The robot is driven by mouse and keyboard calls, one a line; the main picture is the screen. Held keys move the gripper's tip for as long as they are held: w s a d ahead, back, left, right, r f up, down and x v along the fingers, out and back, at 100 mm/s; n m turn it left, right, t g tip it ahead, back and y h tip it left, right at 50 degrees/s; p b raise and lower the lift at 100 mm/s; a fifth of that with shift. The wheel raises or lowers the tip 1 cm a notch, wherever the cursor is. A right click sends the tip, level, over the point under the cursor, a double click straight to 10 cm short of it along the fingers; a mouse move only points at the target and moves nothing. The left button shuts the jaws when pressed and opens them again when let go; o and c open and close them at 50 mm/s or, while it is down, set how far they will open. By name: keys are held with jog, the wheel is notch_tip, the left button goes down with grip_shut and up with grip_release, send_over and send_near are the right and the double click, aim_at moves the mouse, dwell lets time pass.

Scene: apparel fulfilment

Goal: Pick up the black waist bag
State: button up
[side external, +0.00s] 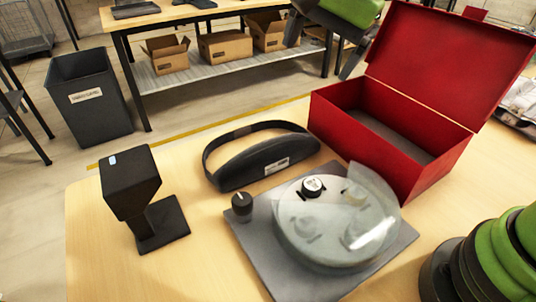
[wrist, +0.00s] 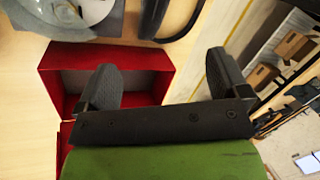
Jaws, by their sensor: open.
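The black waist bag (side external: 262,162) lies on the wooden table in the side view, its strap looped behind it and a white label on its front. Part of it also shows at the top of the wrist view (wrist: 153,17). My gripper (side external: 320,52) is open and empty, high up behind the bag and left of the red box's lid. Its two dark fingers are spread wide in the wrist view (wrist: 163,78). The bag is apart from the fingers.
An open red box (side external: 392,145) stands right of the bag. A grey turntable-like device (side external: 262,230) with a clear round cover is close in front. A black scanner-like stand (side external: 160,220) is at left. A bin (side external: 90,100) and a workbench (side external: 215,12) with cartons stand beyond the table.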

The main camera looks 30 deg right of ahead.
aim_at(274, 143)
jog(key=w+a+f+m, duration=0.1)
jog(key=w+f, duration=0.1)
jog(key=f, duration=0.3)
jog(key=w+a+f+m+g, duration=0.1)
jog(key=w+f, duration=0.1)
jog(key=f, duration=0.4)
jog(key=w+a+f+m+g, duration=0.1)
jog(key=w+a+f, duration=0.1)
jog(key=f, duration=0.3)
jog(key=shift+w+f+m, duration=0.15)
jog(key=shift+f+m, duration=0.05)
jog(key=shift+m, duration=0.2)
notch_tip(274, 143, down, 6)
jog(key=shift+r, duration=0.1)
jog(key=shift+w, duration=0.1)
jog(key=c, duration=1.1)
